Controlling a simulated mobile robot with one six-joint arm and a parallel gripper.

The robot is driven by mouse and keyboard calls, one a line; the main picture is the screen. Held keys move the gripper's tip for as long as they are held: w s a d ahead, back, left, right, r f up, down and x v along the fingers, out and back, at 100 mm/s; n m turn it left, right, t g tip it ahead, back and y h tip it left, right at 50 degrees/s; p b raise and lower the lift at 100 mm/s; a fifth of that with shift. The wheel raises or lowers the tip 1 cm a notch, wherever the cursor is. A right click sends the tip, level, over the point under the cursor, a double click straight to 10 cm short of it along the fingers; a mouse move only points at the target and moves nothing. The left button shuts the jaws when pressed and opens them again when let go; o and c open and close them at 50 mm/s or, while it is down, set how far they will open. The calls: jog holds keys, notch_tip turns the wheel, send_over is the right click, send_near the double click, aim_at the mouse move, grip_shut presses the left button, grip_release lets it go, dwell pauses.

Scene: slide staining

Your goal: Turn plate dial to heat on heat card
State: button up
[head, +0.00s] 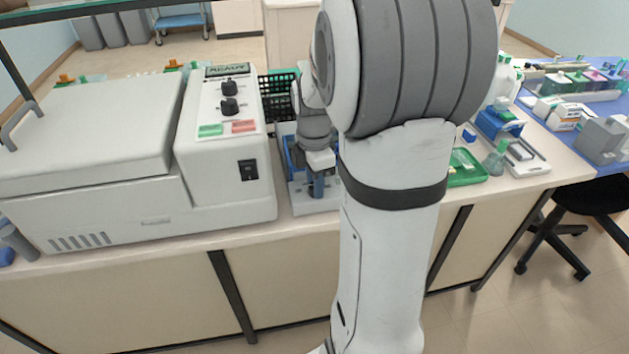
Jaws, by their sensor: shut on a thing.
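My gripper (317,190) points down over a small white device with a blue part, taken to be the plate (301,207), on the bench between the large white machine and my arm. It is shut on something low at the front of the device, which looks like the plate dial. The dial is mostly covered by the fingers, so its pointer and setting cannot be read. I cannot make out a heat card; my arm covers much of the area to the right of the plate.
A large white machine (219,150) with two black knobs and a READY display stands close left. A black rack (279,84) is behind the plate. Right of my arm are a green tray (466,168), a flask (495,158) and a blue-topped device (499,123).

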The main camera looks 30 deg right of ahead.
jog(key=shift+m, duration=0.4)
jog(key=m, duration=0.3)
jog(key=shift+m, duration=2.4)
jog(key=shift+r, duration=0.1)
jog(key=o, duration=1)
